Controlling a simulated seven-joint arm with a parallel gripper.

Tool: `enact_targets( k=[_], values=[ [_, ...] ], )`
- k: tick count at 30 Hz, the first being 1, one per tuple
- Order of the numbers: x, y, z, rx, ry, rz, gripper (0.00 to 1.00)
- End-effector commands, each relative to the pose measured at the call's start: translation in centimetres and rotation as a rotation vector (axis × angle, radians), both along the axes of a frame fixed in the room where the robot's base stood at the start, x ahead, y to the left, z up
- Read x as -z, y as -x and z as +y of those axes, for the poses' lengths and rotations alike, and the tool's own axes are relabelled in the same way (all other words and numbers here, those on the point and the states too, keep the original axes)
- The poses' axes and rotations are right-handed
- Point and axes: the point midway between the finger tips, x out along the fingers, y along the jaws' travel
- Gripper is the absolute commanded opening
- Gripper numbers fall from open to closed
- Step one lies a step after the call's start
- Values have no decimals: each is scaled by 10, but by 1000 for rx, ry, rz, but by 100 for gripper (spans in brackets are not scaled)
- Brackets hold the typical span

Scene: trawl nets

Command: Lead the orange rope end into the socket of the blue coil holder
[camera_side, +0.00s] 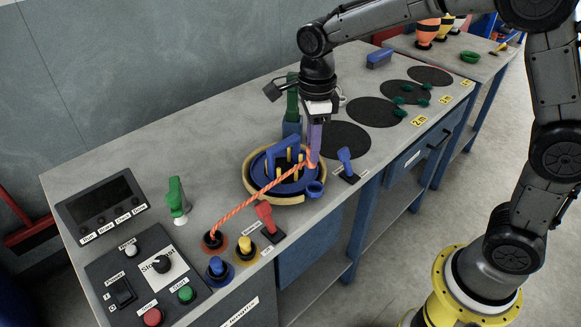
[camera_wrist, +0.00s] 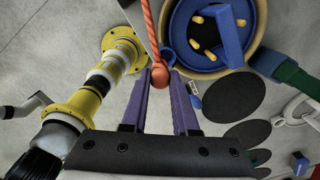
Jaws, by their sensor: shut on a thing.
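The orange rope (camera_side: 250,201) runs from a red-ringed hole in the bench up to my gripper (camera_side: 313,162). The rope's orange knobbed end (camera_wrist: 160,73) sits between the purple fingertips of my gripper (camera_wrist: 161,78), shut on it. The blue coil holder (camera_side: 257,170) has yellow pegs and a blue handle. It sits in a tan round rim, and it also shows at the top of the wrist view (camera_wrist: 180,30). Its small round blue socket (camera_side: 316,189) sticks out at the right front. The rope end is above the socket, apart from it in the side view.
Red (camera_side: 267,218) and blue (camera_side: 346,162) levers stand near the holder, and a green-handled tool (camera_side: 292,100) stands behind it. A control panel (camera_side: 145,275) is at the front left. Black round mats (camera_side: 345,139) lie to the right.

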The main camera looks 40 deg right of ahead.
Motion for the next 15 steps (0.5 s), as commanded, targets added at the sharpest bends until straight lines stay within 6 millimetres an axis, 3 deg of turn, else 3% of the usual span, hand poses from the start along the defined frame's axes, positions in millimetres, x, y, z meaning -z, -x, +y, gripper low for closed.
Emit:
enact_targets(
  k=[5,15],
  values=[
    [0,-3,-20,52,-1,-1,0],
    [21,-3,-20,54,-1,1,0]
  ],
)
